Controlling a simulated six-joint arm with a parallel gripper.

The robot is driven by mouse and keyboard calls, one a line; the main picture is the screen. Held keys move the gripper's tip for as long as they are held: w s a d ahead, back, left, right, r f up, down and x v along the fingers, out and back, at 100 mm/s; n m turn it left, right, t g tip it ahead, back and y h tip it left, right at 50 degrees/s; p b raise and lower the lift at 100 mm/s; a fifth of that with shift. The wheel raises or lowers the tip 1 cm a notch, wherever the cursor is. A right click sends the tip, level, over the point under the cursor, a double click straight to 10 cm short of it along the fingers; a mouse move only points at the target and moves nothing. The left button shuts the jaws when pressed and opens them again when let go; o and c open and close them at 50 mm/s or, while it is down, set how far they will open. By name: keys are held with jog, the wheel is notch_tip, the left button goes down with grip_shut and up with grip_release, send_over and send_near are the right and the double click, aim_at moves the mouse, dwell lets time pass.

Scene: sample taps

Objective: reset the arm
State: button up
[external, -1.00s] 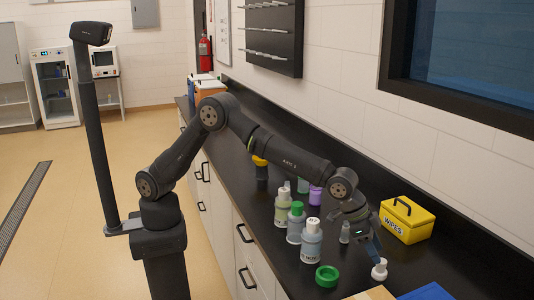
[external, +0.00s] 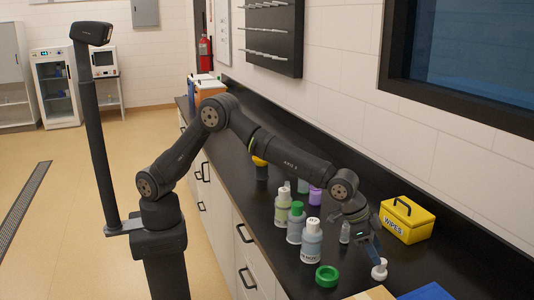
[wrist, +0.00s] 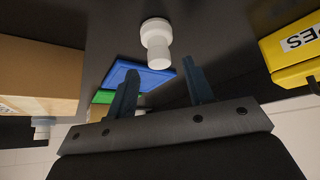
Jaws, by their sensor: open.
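My gripper (external: 373,247) reaches down over the black bench at the right, next to a small white capped piece (external: 379,269). In the wrist view my gripper (wrist: 160,85) shows two blue fingers spread apart with nothing between them. The white piece (wrist: 156,42) stands just beyond the fingertips there, apart from them. From the external view alone I cannot tell whether the fingers touch it.
Several bottles, including a white-capped one (external: 311,241), stand left of my gripper. A green ring (external: 327,276) lies in front. A yellow WIPES box (external: 406,220) sits by the wall. A blue tray (external: 428,292) and a cardboard box (wrist: 35,72) are nearby.

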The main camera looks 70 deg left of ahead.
jog(key=x, duration=0.3)
jog(key=shift+f, duration=0.25)
jog(key=r, duration=0.3)
jog(key=s+r, duration=0.1)
jog(key=r, duration=0.1)
jog(key=shift+d+r, duration=0.15)
jog(key=s+d+r, duration=0.2)
jog(key=s+r, duration=0.4)
jog(key=s, duration=0.4)
jog(key=w+a+n+t+y, duration=0.1)
jog(key=w+a+n, duration=0.3)
jog(key=w+a, duration=1.2)
jog(key=w+a+n+y, duration=0.2)
jog(key=w+a+n, duration=0.3)
jog(key=w+a, duration=1.1)
jog(key=a, duration=0.6)
jog(key=shift+w+r+t, duration=0.2)
jog(key=shift+w+t, duration=0.1)
jog(key=shift+t, duration=0.1)
jog(key=shift+d, duration=0.1)
